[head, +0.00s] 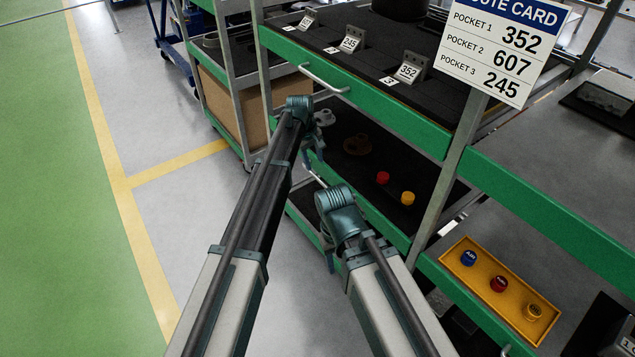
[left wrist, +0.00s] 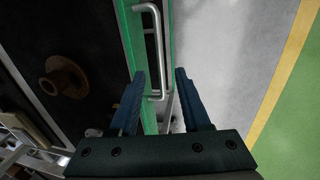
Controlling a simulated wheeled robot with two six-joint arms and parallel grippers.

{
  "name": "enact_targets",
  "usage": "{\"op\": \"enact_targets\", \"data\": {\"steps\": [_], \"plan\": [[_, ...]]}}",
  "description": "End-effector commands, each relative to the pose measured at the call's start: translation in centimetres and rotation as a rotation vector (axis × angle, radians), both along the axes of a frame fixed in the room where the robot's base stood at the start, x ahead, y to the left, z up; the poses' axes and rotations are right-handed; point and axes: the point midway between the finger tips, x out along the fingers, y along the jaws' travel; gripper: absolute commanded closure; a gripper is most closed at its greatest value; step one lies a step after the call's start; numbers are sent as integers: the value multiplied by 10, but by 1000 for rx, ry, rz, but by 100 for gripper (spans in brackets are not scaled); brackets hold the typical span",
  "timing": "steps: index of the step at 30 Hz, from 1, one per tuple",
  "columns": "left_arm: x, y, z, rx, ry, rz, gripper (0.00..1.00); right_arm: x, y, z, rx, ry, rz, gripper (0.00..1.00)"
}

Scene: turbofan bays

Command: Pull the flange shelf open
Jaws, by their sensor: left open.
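The flange shelf (head: 285,150) is the lower dark shelf with a green front rail. It carries a bronze flange (head: 357,144) and a grey flange (head: 325,118). In the left wrist view, its green rail (left wrist: 133,35) bears a silver bar handle (left wrist: 151,9). My left gripper (left wrist: 159,80) is open, and the handle's near end lies between its fingertips, not gripped. In the head view, my left gripper (head: 313,155) is at the shelf front, partly hidden by its own wrist. My right gripper is largely hidden behind its wrist; its jaws cannot be made out.
An upper shelf with its own handle (head: 323,80) holds numbered stands. Red (head: 383,178) and yellow (head: 407,198) caps sit on the lower shelf. A yellow tray (head: 465,247) with several caps stands at right. A route card (head: 500,45) hangs above. The floor at left is clear.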

Motion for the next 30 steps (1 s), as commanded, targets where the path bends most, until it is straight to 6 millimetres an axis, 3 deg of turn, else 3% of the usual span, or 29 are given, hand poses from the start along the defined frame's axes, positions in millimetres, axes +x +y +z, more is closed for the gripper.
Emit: {"op": "enact_targets", "data": {"steps": [1,15,27,30], "plan": [[1,-1,-15,0,0,0,53,0,0,-15,0,0,0,50],[9,-12,-76,0,0,-1,53,0,0,-75,0,0,0,50],[9,-13,-79,0,0,-1,53,0,0,-79,0,0,0,50],[9,-13,-79,0,0,-1,69,0,0,-79,0,0,0,50]]}}
